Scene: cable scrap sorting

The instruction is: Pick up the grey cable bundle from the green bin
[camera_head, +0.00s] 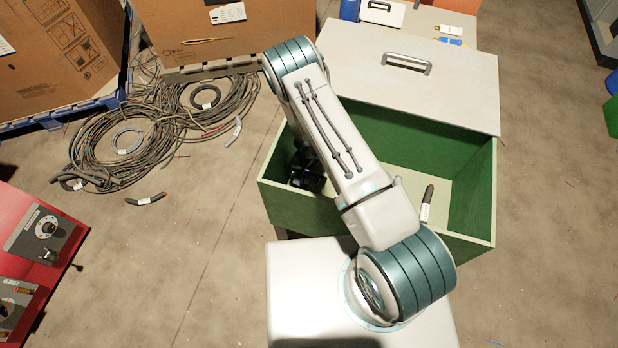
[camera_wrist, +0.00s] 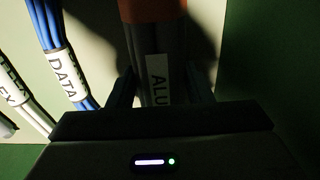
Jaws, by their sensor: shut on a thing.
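My gripper (camera_wrist: 161,86) is down inside the green bin (camera_head: 470,195). In the wrist view its two dark fingers sit on either side of a grey cable bundle (camera_wrist: 136,48) and are shut on it. The bundle has an orange-brown band at the top and a white label reading "ALU". Its lower end is hidden behind the gripper body. I cannot tell whether it touches the bin floor. In the head view my arm hides most of the bin's left part, and the held bundle cannot be made out there.
A blue bundle labelled "DATA" (camera_wrist: 61,62) and a white bundle (camera_wrist: 22,98) lie left of my gripper. A dark labelled piece (camera_head: 427,205) lies at the bin's right. A pale lid with a handle (camera_head: 410,75) covers the bin's back. Loose cables (camera_head: 120,140) lie on the floor.

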